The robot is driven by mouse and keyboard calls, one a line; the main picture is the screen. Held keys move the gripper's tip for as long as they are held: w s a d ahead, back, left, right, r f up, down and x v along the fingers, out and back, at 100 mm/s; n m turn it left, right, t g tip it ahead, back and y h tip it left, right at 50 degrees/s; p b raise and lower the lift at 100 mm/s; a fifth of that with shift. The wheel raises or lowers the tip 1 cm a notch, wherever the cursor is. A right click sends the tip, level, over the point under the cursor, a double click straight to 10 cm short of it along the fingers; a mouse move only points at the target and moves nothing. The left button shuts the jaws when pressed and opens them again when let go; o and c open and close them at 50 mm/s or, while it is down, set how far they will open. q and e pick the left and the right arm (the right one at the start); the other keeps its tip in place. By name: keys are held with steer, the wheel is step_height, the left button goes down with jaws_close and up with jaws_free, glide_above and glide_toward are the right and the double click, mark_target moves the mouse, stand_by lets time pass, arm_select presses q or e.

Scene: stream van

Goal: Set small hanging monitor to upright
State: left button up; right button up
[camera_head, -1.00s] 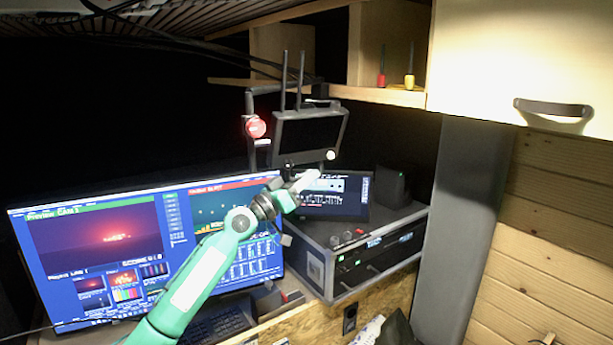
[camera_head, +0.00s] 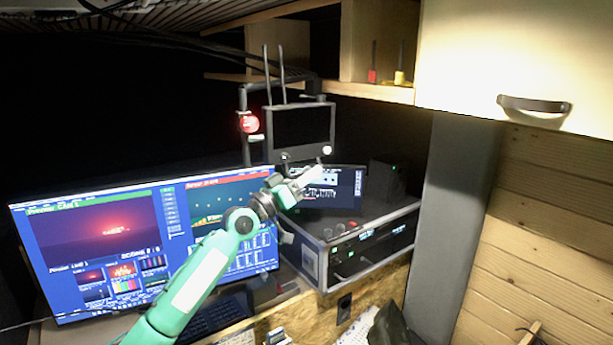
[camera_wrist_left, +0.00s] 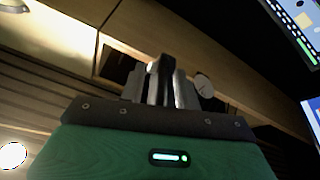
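The small hanging monitor (camera_head: 298,128) is a dark flat screen in a black frame, hanging from a bracket below the shelf. It looks close to upright, with its face toward me. My left gripper (camera_head: 311,175) is just below its lower edge, around the lower right part; I cannot tell if they touch. In the left wrist view the fingers (camera_wrist_left: 163,82) are close together and look shut, with no held object clear between them. A pale round disc (camera_wrist_left: 203,85) shows beside them. My right gripper is not in view.
A large screen (camera_head: 110,245) stands at left behind my arm. A rack case (camera_head: 365,245) with a smaller screen (camera_head: 345,190) sits below the hanging monitor. A red round light (camera_head: 249,124) is left of it. A wooden shelf (camera_head: 375,92) and cabinet (camera_head: 510,50) are above and right.

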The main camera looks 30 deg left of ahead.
arm_select(q)
steer(key=shift+a+f, duration=0.1)
steer(key=shift+s+f, duration=0.2)
steer(key=b+v, duration=0.8)
steer(key=v, duration=0.5)
steer(key=shift+s+a, duration=0.1)
